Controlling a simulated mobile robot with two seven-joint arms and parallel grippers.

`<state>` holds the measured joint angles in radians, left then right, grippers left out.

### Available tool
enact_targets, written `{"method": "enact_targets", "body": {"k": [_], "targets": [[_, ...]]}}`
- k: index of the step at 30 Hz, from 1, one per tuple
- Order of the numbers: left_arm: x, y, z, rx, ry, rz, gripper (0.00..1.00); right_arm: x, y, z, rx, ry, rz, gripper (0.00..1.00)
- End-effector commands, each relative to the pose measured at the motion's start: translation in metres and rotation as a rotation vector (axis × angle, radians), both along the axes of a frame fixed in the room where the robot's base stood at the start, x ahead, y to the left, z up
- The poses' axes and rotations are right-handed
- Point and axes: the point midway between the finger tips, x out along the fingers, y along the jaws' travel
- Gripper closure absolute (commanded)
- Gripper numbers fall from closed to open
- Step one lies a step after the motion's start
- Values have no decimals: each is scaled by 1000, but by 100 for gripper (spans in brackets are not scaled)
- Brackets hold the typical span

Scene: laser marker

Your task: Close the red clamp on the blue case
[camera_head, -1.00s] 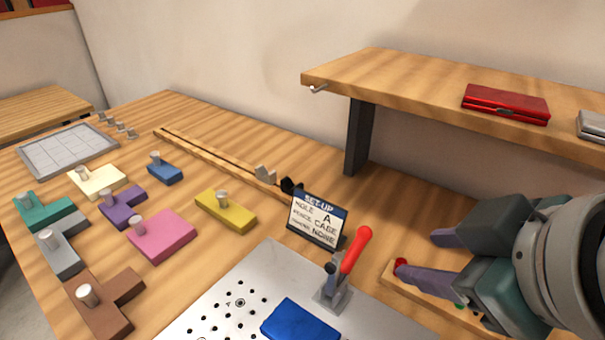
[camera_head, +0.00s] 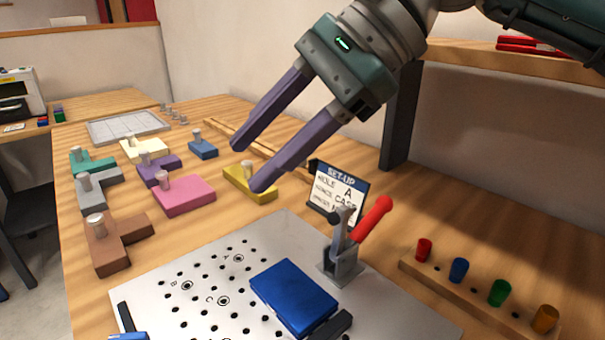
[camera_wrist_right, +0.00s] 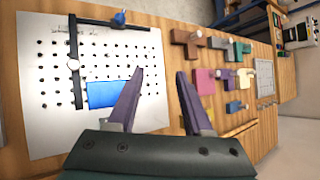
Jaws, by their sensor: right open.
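The blue case (camera_head: 293,297) lies flat on the perforated metal plate (camera_head: 395,305); it also shows in the right wrist view (camera_wrist_right: 105,95). The clamp (camera_head: 343,262) stands at the case's far right corner. Its red handle (camera_head: 372,218) is raised and slants up to the right. My right gripper (camera_head: 250,165) is open and empty in the head view, raised to the upper left of the clamp; its fingers also show in the wrist view (camera_wrist_right: 160,73). I cannot make out the clamp in the wrist view. My left gripper is not in view.
A set-up sign (camera_head: 338,190) stands just behind the clamp. A wooden strip (camera_head: 415,268) with coloured pegs lies right of it. Coloured blocks, including a pink one (camera_head: 183,195), lie to the left. Black bars (camera_wrist_right: 75,60) cross the plate beside the case. A shelf (camera_head: 505,58) overhangs the back right.

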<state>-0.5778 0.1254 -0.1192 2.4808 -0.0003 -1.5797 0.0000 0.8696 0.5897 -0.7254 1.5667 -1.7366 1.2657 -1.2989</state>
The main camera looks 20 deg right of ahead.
Motion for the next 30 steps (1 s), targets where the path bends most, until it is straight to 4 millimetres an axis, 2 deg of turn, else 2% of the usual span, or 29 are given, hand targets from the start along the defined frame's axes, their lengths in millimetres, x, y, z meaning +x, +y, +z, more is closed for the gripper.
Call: {"method": "enact_targets", "body": {"k": [1,3,6,9,14,24,30], "targets": [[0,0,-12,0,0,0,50,8,-35,-17,-168,-19,19,50],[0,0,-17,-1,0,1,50,12,-81,-27,-373,-14,43,50],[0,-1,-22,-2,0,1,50,12,-129,-29,-564,19,55,50],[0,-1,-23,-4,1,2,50,10,-152,-27,-655,44,58,50],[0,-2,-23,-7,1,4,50,10,-156,-41,-676,57,62,50],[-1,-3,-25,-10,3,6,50,19,-150,-103,-673,57,63,50],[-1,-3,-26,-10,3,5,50,23,-148,-121,-671,52,62,50]]}}
